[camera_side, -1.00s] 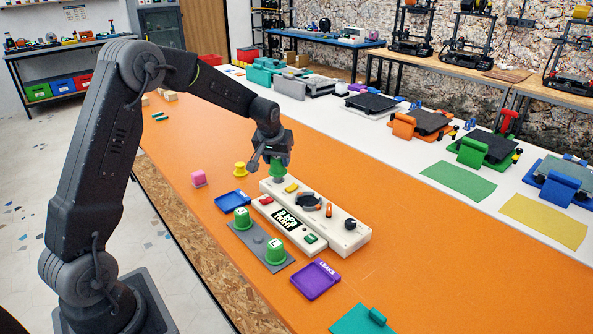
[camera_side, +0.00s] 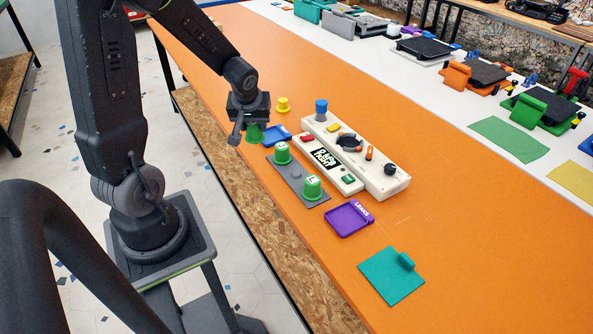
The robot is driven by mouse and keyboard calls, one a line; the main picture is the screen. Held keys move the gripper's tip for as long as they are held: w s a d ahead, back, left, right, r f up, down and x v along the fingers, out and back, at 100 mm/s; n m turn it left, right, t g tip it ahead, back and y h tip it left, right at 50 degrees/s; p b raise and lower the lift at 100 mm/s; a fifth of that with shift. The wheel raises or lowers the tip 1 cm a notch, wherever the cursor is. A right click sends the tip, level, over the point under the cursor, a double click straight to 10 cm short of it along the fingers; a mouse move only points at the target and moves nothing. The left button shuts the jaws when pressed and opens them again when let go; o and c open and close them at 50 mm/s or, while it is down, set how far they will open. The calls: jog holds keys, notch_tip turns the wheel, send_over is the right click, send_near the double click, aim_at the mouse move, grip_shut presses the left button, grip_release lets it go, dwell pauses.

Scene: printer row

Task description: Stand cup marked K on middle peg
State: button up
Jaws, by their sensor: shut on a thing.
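My gripper (camera_side: 251,118) is shut on a green cup (camera_side: 255,134) and holds it near the left end of the grey peg plate (camera_side: 291,182). Any letter on this cup is hidden or too small to read. The plate carries two other green cups, one at its far end (camera_side: 282,153) and one at its near end (camera_side: 313,187). The near cup's top looks marked L; the far cup's mark is unclear. The low middle peg (camera_side: 296,174) between them is bare.
A cream tester (camera_side: 376,175) with a blue post (camera_side: 321,108) stands behind the plate. A blue tray (camera_side: 277,136) lies close to the held cup. A purple tray (camera_side: 348,219), teal tray (camera_side: 391,276) and yellow piece (camera_side: 283,104) lie around. Orange table at right is clear.

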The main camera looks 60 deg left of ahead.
jog(key=w+d+f, duration=0.3)
jog(key=w+d, duration=0.1)
jog(key=w+d+f, duration=0.3)
jog(key=shift+w+d+f, duration=0.4)
jog(key=shift+f, duration=2)
jog(key=shift+f, duration=0.15)
jog(key=o, duration=0.9)
